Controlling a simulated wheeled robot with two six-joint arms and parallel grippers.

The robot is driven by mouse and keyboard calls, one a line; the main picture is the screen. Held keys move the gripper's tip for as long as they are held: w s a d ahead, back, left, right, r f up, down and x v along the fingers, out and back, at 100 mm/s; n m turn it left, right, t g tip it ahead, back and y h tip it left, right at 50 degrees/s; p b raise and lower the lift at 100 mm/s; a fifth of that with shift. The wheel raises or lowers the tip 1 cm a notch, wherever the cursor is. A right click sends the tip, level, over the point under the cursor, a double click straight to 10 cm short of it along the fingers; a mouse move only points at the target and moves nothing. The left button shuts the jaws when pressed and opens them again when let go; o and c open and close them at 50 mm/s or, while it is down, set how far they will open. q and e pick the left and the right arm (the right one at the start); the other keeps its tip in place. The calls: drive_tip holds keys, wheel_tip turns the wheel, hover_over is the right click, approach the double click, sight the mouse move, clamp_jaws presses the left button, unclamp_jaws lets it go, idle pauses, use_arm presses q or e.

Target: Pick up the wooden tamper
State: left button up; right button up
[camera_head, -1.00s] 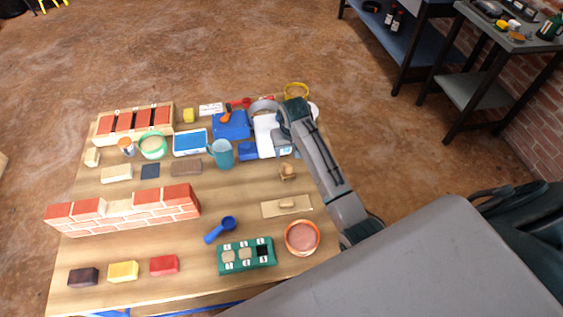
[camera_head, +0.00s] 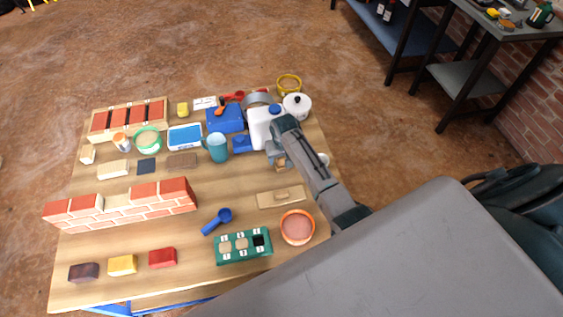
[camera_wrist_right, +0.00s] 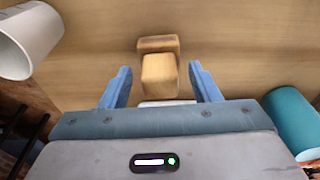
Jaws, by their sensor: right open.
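The wooden tamper (camera_wrist_right: 160,72) is a small pale wooden block with a wider, darker base, standing on the wooden table. In the right wrist view it is just ahead of and partly between the two blue fingers of my right gripper (camera_wrist_right: 162,85). The gripper is open, with a gap on each side of the tamper. In the head view my right gripper (camera_head: 277,158) is over the tamper (camera_head: 281,163) and hides most of it. My left gripper is not in view.
A teal mug (camera_head: 215,147) stands left of the gripper, and a white cup (camera_wrist_right: 28,42) is on the other side. A wooden float (camera_head: 281,197) and an orange bowl (camera_head: 298,228) lie nearer. A brick wall (camera_head: 125,207) is at left.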

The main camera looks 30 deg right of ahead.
drive_tip(key=c, duration=1)
drive_tip(key=shift+r, duration=0.1)
drive_tip(key=shift+c, duration=0.2)
wheel_tip(320, 180, up, 10)
drive_tip(key=shift+b, duration=0.4)
